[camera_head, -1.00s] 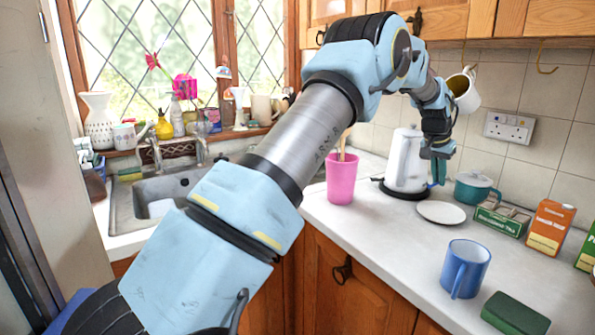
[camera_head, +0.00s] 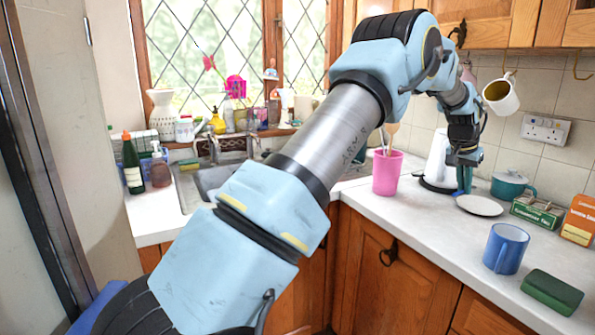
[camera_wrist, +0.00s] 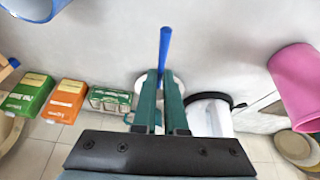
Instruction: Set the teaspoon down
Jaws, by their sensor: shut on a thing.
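My gripper (camera_wrist: 163,75) is shut on the teaspoon (camera_wrist: 165,50), whose blue shaft sticks out past the green fingers in the wrist view. The spoon's other end is hidden between the fingers. In the head view my gripper (camera_head: 464,182) points down over the worktop, beside the white kettle and close to the saucer (camera_head: 480,206). The spoon is too small to make out clearly there. In the wrist view the saucer (camera_wrist: 142,82) is partly hidden behind the fingers. I cannot tell whether the spoon touches anything.
The white kettle (camera_head: 436,160) stands close by on its dark base. A pink tumbler (camera_head: 387,174) with utensils is to the left. A teal pot (camera_head: 510,185), tea box (camera_head: 537,212), blue mug (camera_head: 506,248) and green sponge (camera_head: 552,292) are to the right. Worktop is clear before the saucer.

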